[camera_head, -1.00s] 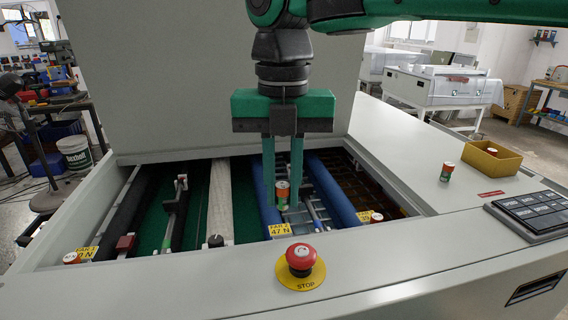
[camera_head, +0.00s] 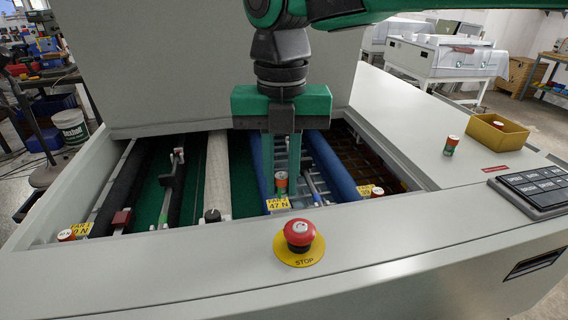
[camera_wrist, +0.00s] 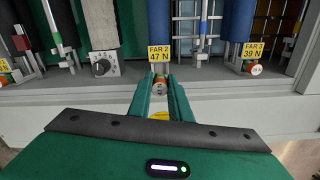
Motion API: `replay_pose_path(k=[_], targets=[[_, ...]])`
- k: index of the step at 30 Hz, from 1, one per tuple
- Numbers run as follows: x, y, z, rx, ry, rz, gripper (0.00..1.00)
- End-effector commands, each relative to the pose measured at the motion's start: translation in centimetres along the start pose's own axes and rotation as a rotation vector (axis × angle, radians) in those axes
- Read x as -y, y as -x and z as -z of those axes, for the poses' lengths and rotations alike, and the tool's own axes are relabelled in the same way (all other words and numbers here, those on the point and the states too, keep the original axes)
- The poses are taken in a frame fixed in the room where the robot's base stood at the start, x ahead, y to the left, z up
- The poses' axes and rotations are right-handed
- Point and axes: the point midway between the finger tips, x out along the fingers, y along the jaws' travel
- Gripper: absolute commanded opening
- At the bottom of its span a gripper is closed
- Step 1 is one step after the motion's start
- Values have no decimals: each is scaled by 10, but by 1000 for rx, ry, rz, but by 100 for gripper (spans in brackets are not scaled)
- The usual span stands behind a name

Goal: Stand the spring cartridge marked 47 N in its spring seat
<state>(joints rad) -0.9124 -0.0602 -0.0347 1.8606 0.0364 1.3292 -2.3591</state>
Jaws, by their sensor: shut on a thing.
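My gripper (camera_head: 281,184) is shut on a small orange-and-green spring cartridge (camera_head: 281,180), held upright between the fingertips. In the wrist view the cartridge (camera_wrist: 160,85) shows between the green fingers, just in front of the yellow label "FAR 2 47 N" (camera_wrist: 159,53). In the head view this label (camera_head: 278,203) lies just below and in front of the cartridge. The spring seat at that label is hidden behind the gripper and cartridge. I cannot tell whether the cartridge touches the seat.
Other cartridges stand at the far-left label (camera_head: 66,235) and the FAR 3 label (camera_head: 376,191). One stands on the right deck (camera_head: 451,145), beside a yellow bin (camera_head: 497,133) holding another. A red stop button (camera_head: 297,233) sits on the front panel. Rollers and rods flank the gripper.

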Motion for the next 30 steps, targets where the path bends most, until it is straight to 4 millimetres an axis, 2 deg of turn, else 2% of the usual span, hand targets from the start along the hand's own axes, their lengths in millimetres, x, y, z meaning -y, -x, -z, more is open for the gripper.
replay_pose_path(k=[15, 30], targets=[[0, -36, 0, 0, 0, 1, 0], [1, -35, 0, 1, -1, 5, 0]])
